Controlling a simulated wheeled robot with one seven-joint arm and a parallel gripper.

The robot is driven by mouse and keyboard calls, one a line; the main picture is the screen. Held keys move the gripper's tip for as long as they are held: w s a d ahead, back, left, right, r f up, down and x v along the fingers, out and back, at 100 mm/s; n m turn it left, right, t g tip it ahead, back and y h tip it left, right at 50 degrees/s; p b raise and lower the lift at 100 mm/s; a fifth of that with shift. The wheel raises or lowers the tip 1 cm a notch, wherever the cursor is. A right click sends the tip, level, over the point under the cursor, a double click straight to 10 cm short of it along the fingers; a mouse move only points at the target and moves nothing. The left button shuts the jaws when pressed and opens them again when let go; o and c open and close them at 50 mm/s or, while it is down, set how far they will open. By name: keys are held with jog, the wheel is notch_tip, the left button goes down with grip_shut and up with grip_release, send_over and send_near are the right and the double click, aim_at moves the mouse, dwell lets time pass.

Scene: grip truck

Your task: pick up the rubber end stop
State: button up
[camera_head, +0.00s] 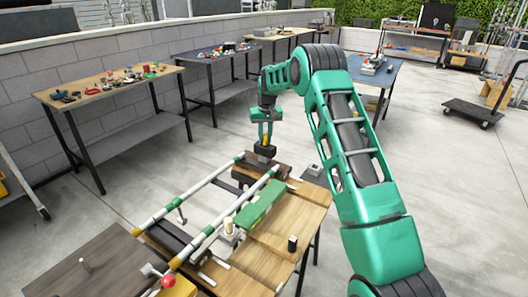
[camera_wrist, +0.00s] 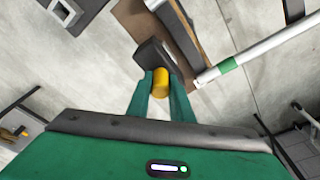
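The rubber end stop looks like a black block (camera_wrist: 153,56) with a yellow cylindrical stem (camera_wrist: 160,83) in the wrist view. My gripper (camera_wrist: 161,78) has its two green fingers close against both sides of the stem, and appears shut on it. In the head view the black block (camera_head: 265,150) hangs under my gripper (camera_head: 265,138), at the far end of the wooden workbench (camera_head: 270,262). The block shows beside the bench edge in the wrist view. I cannot tell whether it touches the bench.
Two white-and-green rails (camera_head: 205,187) run along the bench. A table with small parts (camera_head: 85,93) stands left. Open floor (camera_head: 450,190) lies right.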

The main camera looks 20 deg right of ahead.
jog(key=shift+r, duration=0.2)
grip_shut()
jog(key=shift+r, duration=0.7)
notch_tip(320, 180, up, 2)
jog(key=shift+w+r, duration=0.1)
jog(key=shift+r, duration=0.15)
jog(key=s+a+r, duration=0.4)
jog(key=a+r, duration=0.3)
jog(key=a, duration=0.4)
notch_tip(320, 180, up, 7)
jog(key=shift+s+r, duration=0.15)
jog(key=shift+s, duration=0.05)
